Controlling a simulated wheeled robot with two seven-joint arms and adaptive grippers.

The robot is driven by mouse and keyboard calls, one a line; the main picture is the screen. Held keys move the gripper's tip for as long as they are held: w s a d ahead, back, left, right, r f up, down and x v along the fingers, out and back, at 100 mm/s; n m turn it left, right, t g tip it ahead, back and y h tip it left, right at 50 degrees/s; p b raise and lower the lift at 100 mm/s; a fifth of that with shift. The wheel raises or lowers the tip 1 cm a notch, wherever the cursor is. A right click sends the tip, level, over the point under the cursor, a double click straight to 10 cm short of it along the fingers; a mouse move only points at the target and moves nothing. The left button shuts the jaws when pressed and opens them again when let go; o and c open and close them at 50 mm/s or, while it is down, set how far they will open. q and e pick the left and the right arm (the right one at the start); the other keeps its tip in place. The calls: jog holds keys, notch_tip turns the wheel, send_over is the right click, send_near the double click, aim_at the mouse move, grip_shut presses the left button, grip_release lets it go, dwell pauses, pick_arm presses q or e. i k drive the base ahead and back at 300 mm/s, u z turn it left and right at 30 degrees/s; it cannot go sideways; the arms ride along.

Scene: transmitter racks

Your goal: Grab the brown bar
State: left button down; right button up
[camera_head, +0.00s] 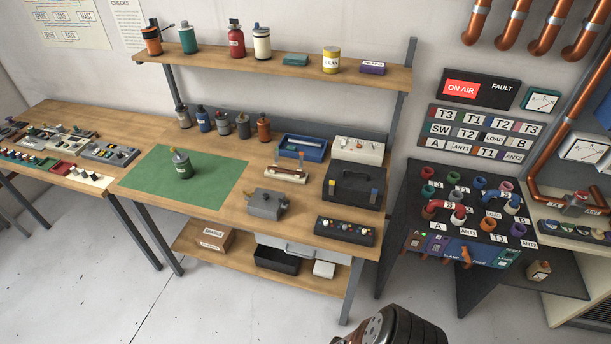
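No thing in the head view stands out clearly as a brown bar. A small cream and brown bar-shaped piece (286,174) lies on the workbench, in front of the blue tray; it is too small to tell its parts. On the dark sloping panel (425,200), a small orange-brown piece (417,241) sits at the lower left edge, beside a purple one (438,244). A dark rounded part of my own arm shows at the bottom edge, right of centre. No fingertips of either gripper are visible.
The workbench (232,216) holds a green mat (150,172) with a can (182,164), a grey vise (266,204), a black toolbox (354,187) and a black knob strip (345,231). A shelf (270,68) with cans hangs above. Floor at the lower left is clear.

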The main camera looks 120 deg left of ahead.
aim_at(277, 169)
jog(key=u, duration=3.9)
